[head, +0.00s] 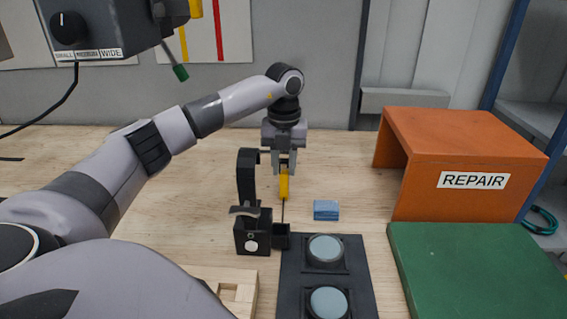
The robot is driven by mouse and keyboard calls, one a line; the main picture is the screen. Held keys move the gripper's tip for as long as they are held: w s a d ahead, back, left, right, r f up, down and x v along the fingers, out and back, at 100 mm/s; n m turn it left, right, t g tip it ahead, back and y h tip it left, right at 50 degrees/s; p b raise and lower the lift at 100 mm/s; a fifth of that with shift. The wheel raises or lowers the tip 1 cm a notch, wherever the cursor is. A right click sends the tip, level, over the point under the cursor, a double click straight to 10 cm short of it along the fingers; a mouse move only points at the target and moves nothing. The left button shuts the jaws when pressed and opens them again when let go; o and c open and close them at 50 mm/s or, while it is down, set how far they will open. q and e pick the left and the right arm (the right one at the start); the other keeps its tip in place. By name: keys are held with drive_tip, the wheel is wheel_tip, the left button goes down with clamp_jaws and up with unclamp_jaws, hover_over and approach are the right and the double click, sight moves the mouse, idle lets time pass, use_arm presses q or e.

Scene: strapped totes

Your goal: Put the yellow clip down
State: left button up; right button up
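My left gripper (285,170) points straight down over the table, with its fingers closed around the top of a slim yellow piece (284,184). A thin dark shaft runs down from the yellow piece to a small black cup (282,236), so it looks more like a handled tool than a clip. I cannot tell whether the shaft's tip is inside the cup or behind it. I see no other thing on the table that looks like a yellow clip. My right gripper is not in view.
A black stand (247,190) rises just left of the yellow piece. A blue block (326,210) lies to the right. A black panel (292,305) with two round grey buttons is in front. An orange REPAIR cover (450,140) and green slab (470,270) are at right.

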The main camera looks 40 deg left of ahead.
use_arm(q)
drive_tip(key=o, duration=0.3)
wheel_tip(320, 180, up, 12)
drive_tip(key=shift+r+p, duration=0.2)
drive_tip(key=shift+p, duration=0.15)
idle(0.7)
